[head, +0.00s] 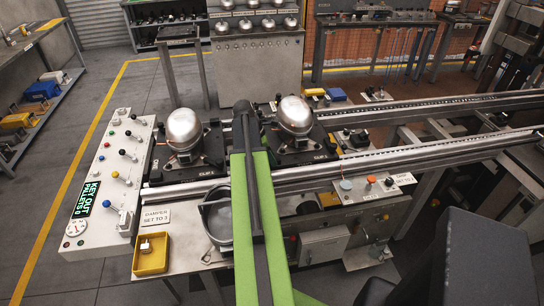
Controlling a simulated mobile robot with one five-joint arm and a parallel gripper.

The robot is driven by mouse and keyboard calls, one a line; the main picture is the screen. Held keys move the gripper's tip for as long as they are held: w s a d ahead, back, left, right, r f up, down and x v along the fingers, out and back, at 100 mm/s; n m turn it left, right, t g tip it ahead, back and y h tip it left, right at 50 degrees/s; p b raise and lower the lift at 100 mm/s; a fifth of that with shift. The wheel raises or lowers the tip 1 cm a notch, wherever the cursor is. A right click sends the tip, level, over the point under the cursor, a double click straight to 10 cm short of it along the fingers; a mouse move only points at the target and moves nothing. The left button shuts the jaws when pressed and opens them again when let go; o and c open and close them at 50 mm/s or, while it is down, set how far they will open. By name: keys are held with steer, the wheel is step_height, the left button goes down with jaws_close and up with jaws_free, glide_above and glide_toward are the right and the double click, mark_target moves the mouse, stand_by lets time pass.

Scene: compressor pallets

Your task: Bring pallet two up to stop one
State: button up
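Two dark pallets stand on the conveyor, each carrying a silver domed compressor. The left pallet (158,172) is near the left end of the rails, and the right pallet (318,157) stands beyond my green arm. Their small labels are too small to read surely, so I cannot tell which is pallet two. No stop is clearly marked as stop one. My arm reaches over the near rail between the pallets. Its dark far end (245,112) lies beside the right pallet; the fingers cannot be made out. A control panel (107,180) at left shows "KEY OUT PALLETS 0".
A button box (375,187) stands at the near right. The rails (450,145) run clear to the right. A grey cabinet (256,68) stands behind.

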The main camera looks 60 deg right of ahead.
steer(key=shift+o, duration=0.9)
steer(key=p+v, duration=1.6)
steer(key=v, duration=0.1)
steer(key=shift+r, duration=0.15)
